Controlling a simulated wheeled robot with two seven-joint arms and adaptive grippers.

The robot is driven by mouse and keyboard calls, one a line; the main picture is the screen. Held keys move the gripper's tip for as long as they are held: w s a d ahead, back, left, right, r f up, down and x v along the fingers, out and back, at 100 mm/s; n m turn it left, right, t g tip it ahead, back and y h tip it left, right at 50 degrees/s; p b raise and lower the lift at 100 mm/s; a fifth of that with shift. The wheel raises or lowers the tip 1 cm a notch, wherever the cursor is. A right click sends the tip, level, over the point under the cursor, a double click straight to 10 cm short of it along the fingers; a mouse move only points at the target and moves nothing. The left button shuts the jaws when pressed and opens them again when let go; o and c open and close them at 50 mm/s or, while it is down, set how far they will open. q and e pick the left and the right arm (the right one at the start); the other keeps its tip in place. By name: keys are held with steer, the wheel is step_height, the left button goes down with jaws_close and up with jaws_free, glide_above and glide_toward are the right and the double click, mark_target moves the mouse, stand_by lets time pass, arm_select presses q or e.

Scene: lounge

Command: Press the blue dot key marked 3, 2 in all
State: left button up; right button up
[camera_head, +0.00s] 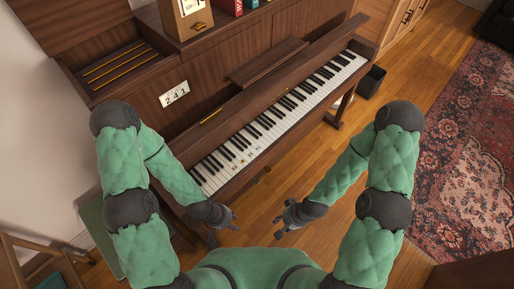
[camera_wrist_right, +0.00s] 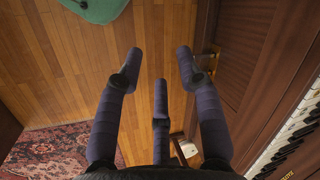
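The piano keyboard (camera_head: 283,112) runs diagonally through the head view. Several white keys near its left part carry small marks (camera_head: 242,161); they are too small to tell which is the blue dot marked 3. My left gripper (camera_head: 225,227) is in front of the left part of the keyboard, apart from the keys, with its fingers spread and empty. My right gripper (camera_head: 280,222) is to its right, over the floor and away from the keys. In the right wrist view its fingers (camera_wrist_right: 160,68) are spread with nothing between them.
A white card (camera_head: 174,94) reading 2 4 1 is on the piano's upright front. A box with a number card (camera_head: 187,17) and books (camera_head: 232,5) stand on top. A dark bin (camera_head: 371,82) stands past the right end. A red patterned rug (camera_head: 470,150) lies right.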

jaws_close()
stand_by(1.0)
